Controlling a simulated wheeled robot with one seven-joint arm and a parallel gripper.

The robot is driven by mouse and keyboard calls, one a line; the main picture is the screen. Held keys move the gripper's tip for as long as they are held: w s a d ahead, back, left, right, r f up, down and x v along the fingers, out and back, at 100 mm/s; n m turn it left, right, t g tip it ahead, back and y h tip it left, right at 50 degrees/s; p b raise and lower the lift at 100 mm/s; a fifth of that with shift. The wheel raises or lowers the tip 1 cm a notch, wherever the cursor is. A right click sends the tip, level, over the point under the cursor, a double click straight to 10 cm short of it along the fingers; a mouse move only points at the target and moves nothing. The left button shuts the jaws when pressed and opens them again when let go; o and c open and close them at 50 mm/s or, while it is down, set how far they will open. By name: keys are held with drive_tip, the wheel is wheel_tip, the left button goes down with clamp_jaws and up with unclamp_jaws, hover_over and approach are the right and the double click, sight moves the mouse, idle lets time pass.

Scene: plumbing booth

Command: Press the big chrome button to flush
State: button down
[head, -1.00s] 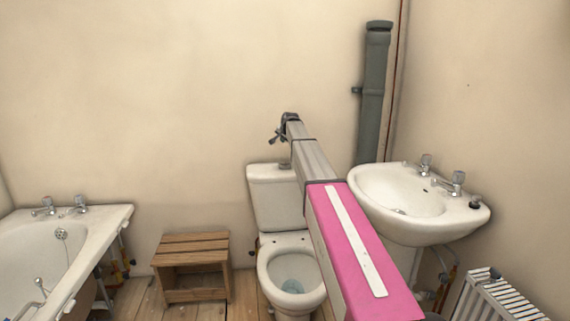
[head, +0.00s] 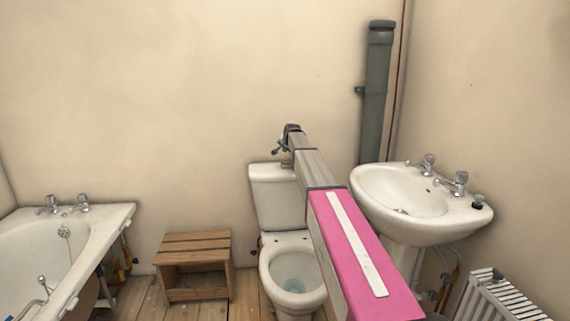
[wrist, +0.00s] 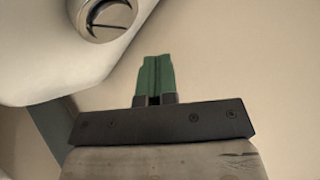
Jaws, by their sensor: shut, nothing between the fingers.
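The white toilet (head: 292,277) stands against the back wall with its cistern (head: 278,205) behind the bowl. In the wrist view the round chrome button (wrist: 104,16) is set in the white cistern lid (wrist: 45,55) at the top left, partly cut off by the picture edge. My gripper (wrist: 155,58) has green fingers pressed together and empty. They point up the picture, to the right of and below the button, apart from it. In the head view my gripper (head: 281,148) is small, just above the cistern; its fingers are hard to make out.
A washbasin (head: 425,205) is right of my arm, with a grey pipe (head: 375,95) behind it. A radiator (head: 500,295) is at the lower right. A wooden step stool (head: 193,265) and a bathtub (head: 35,255) are on the left.

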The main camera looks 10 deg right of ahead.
sight(286, 162)
drive_tip(key=shift+f, duration=1.6)
drive_tip(key=shift+f, duration=0.1)
idle(0.7)
drive_tip(key=shift+f, duration=0.3)
drive_tip(key=shift+f, duration=0.55)
idle(0.8)
drive_tip(key=shift+r, duration=3.5)
